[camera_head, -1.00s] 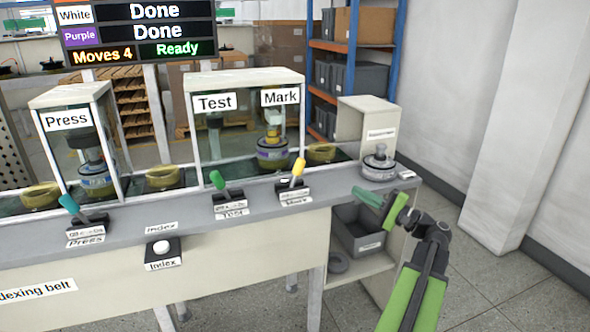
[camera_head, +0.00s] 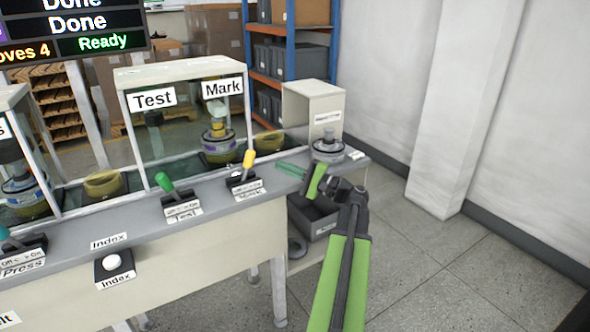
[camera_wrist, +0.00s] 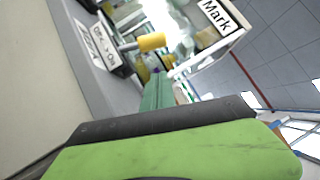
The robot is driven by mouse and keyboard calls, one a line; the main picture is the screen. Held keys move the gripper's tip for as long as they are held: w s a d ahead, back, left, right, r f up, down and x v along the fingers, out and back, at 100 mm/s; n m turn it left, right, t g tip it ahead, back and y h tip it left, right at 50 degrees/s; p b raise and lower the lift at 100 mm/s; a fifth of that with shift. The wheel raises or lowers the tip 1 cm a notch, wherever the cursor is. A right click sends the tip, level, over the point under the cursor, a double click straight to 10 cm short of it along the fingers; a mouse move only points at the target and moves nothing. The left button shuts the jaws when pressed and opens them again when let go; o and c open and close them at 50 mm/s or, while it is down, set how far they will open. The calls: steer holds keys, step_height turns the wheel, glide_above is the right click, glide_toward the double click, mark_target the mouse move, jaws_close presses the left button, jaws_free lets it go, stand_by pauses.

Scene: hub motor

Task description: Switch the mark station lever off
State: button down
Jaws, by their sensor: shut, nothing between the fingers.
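The mark station lever has a yellow handle (camera_head: 249,160) on a dark base (camera_head: 243,183) at the bench's front edge. Its handle leans right, toward the "On" end of its label. In the wrist view the yellow handle (camera_wrist: 151,41) shows just beyond my fingertips. My gripper (camera_head: 291,170), with teal fingers, is shut and empty. It is to the right of the lever, apart from it in the head view. The teal fingers also show in the wrist view (camera_wrist: 158,92), pointing toward the lever area.
The green test lever (camera_head: 164,182) stands left of the mark lever and leans left. A white index button (camera_head: 113,262) is farther left. A grey metal part (camera_head: 328,148) stands at the bench's right end, close behind my gripper. Open floor lies to the right.

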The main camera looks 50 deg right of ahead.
mark_target(247, 168)
steer(key=w+a, duration=0.1)
steer(key=w+a+r+p, duration=0.1)
steer(key=w, duration=0.1)
steer(key=w+a+r, duration=0.1)
steer(key=shift+w+a, duration=0.25)
steer(key=shift+a, duration=0.15)
steer(key=shift+p, duration=0.3)
